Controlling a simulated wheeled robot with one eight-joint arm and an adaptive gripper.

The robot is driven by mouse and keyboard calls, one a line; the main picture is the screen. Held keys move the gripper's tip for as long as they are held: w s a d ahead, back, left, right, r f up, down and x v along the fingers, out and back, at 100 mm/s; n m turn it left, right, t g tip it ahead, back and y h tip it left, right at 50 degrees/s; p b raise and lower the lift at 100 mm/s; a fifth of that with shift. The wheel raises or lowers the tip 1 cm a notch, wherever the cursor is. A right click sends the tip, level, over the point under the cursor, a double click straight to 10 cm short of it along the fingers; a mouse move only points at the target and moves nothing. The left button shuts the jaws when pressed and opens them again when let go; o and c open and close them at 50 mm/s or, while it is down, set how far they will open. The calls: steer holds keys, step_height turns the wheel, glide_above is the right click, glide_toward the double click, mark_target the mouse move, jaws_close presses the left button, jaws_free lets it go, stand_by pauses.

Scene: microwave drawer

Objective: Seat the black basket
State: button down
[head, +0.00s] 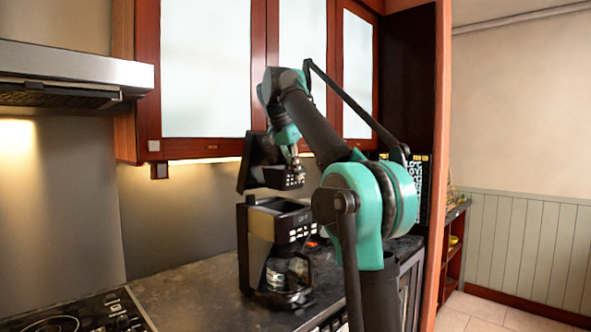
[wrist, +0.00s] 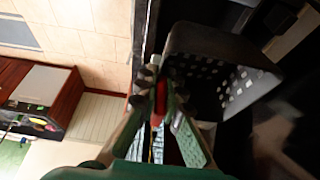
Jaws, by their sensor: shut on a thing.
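The black basket (head: 283,179) is a dark open-topped tub with pale holes in its wall. It hangs just above the coffee maker (head: 262,217), apart from it. In the wrist view the basket (wrist: 208,72) lies tilted in the picture, beside and beyond the fingertips. My gripper (head: 295,165) is shut on the basket at its edge; the gripper (wrist: 158,85) also shows in the wrist view, where a red piece sits between the fingers. The coffee maker's dark lid (head: 256,150) stands raised behind the basket. The exact grip contact is small and partly hidden.
A glass carafe (head: 287,273) sits in the coffee maker's lower part. The dark counter (head: 190,290) is clear to its left, with a stove (head: 75,315) at the front left. Wall cabinets (head: 205,70) hang above, close to my arm.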

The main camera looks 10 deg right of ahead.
mark_target(294, 180)
steer(key=shift+f, duration=2.25)
steer(key=shift+f, duration=2.1)
steer(key=c, duration=1.6)
jaws_free()
steer(key=v, duration=1.2)
steer(key=shift+s+f, duration=0.1)
